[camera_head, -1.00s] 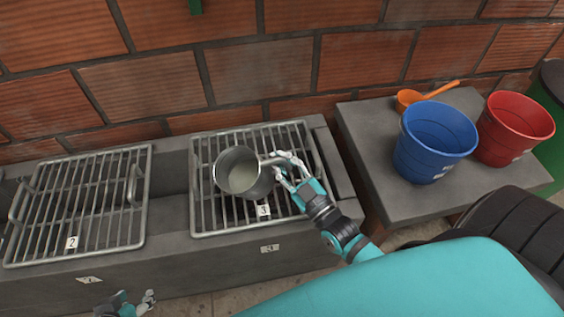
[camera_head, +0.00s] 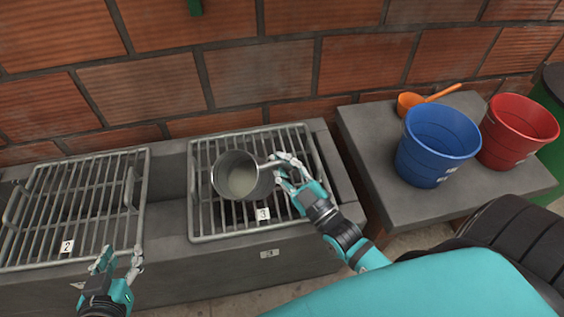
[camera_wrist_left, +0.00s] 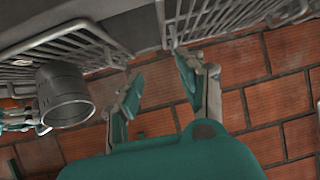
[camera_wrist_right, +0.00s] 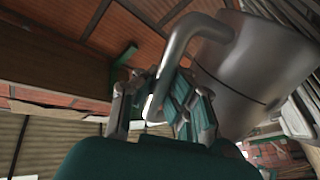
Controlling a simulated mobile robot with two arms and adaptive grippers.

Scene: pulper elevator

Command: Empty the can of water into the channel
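The metal can (camera_head: 262,190) is over the grate marked 3 (camera_head: 292,135), with pale liquid visible inside its mouth. My right gripper (camera_head: 284,168) is closed around the can's handle; the handle (camera_wrist_right: 176,62) passes between its fingers in the right wrist view. I cannot tell the gap between can and grate. My left gripper (camera_head: 119,261) is open and empty at the front edge of the grate marked 2 (camera_head: 60,258), left of the can. The left wrist view shows its fingers apart (camera_wrist_left: 158,80) and the can (camera_wrist_left: 64,98) to one side. The grey channel (camera_head: 172,200) runs beneath the grates.
A blue bucket (camera_head: 430,160), a red bucket (camera_head: 512,135) and an orange scoop (camera_head: 408,103) stand on a grey slab (camera_head: 375,150) at the right. A brick wall (camera_head: 260,75) closes off the back. A gap separates the two grates.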

